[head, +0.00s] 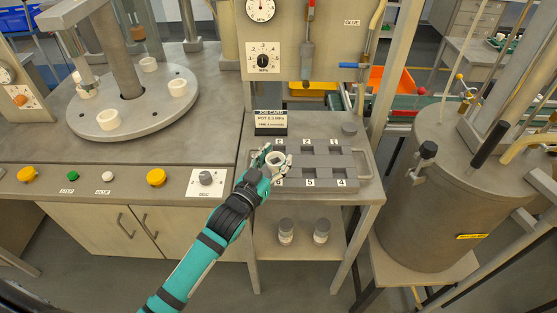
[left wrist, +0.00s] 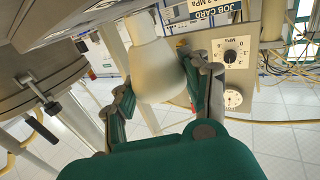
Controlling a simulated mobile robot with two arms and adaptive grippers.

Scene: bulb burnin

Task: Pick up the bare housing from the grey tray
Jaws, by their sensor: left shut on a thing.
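The bare housing (head: 277,159) is a pale, off-white cup at the left side of the numbered grey tray (head: 325,150). My left gripper (head: 270,158) is shut on it. In the left wrist view the housing (left wrist: 158,72) sits between the two fingers of the left gripper (left wrist: 165,75), with a narrower neck and a wider rounded part. The tray has several square slots; numbers 1, 2, 4 and 5 are readable. Whether the housing touches the tray is hard to tell. My right gripper is not in view.
A job card (head: 271,123) stands behind the tray. A round turntable (head: 135,105) with several pale cups is at the left. A large grey tank (head: 430,205) stands at the right. Two pale pots with grey tops (head: 286,231) are on the lower shelf.

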